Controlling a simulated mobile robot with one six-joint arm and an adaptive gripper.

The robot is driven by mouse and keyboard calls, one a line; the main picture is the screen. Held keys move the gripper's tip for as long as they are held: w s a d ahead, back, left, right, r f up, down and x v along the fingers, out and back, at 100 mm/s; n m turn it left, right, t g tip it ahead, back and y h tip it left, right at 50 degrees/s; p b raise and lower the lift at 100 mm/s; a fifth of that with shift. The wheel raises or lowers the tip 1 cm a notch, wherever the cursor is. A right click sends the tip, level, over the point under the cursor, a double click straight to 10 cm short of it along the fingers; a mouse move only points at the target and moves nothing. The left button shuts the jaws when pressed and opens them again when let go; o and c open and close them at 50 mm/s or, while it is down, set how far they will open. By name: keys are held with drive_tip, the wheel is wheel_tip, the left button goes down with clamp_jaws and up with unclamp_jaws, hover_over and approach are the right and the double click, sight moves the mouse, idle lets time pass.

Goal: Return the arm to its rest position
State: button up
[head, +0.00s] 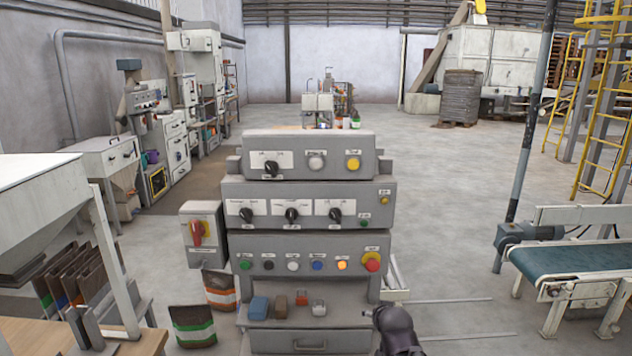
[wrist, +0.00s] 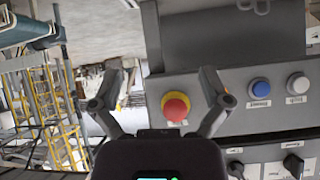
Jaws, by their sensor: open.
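My gripper (wrist: 159,72) shows in the wrist view with its two fingers spread apart and nothing between them. The red emergency stop button (wrist: 175,106) on its yellow ring appears between the fingers; I cannot tell how far off it is. The same button (head: 372,262) is at the right end of the lowest control box in the head view. A dark part of my arm (head: 397,330) shows at the bottom, just right of the control stand. My fingers cannot be made out in the head view.
The control stand (head: 306,188) has stacked boxes with knobs and buttons, and a shelf with small blocks. A red rotary switch (head: 196,232) is at its left. A green conveyor (head: 572,268) stands at the right. Open floor (head: 450,200) lies right of the stand.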

drive_tip(key=s+f+n+g+p, duration=0.1)
drive_tip(key=s+g+p, duration=0.4)
drive_tip(key=s+g, duration=0.5)
drive_tip(key=s, duration=0.6)
drive_tip(key=shift+a+f+n, duration=0.2)
drive_tip(key=shift+f+n, duration=0.1)
